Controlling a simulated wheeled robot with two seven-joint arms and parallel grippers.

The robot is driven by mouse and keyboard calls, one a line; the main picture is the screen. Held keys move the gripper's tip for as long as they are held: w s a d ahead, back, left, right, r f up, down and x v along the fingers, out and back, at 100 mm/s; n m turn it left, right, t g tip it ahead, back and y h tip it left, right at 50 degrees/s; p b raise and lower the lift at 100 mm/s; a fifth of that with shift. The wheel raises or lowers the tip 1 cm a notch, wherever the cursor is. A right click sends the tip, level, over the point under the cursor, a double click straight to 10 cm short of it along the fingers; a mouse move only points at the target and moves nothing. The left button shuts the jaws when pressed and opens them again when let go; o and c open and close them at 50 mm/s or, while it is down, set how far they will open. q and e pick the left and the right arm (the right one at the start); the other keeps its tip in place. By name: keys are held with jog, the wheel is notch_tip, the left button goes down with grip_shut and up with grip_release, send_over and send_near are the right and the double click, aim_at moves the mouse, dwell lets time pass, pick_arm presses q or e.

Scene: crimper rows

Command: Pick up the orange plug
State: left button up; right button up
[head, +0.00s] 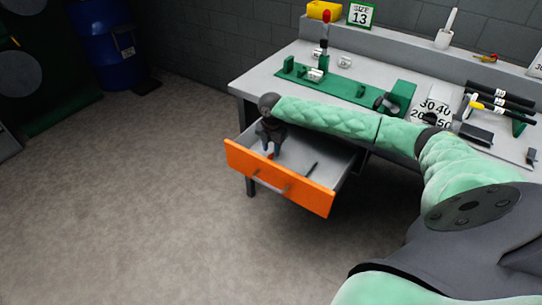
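My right arm reaches in from the right. Its dark gripper (271,151) points down into the open drawer, with a gap between its two fingers. A small orange piece (270,156), which looks like the orange plug, shows low between the fingertips. It is too small to tell whether the fingers touch it. The drawer (240,160) has an orange front and a grey inside, and is pulled out from under the workbench. My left gripper is not in view.
A small dark stick (312,168) lies in the drawer, right of the gripper. The workbench (262,82) carries a green fixture (345,90), a dial board (432,112) and black-handled tools (500,100). A blue barrel (100,45) stands at the back left. The floor at left is clear.

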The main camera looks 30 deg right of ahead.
aim_at(271, 157)
notch_tip(271, 157, down, 3)
jog(key=shift+r, duration=0.2)
grip_shut()
jog(key=shift+r, duration=0.1)
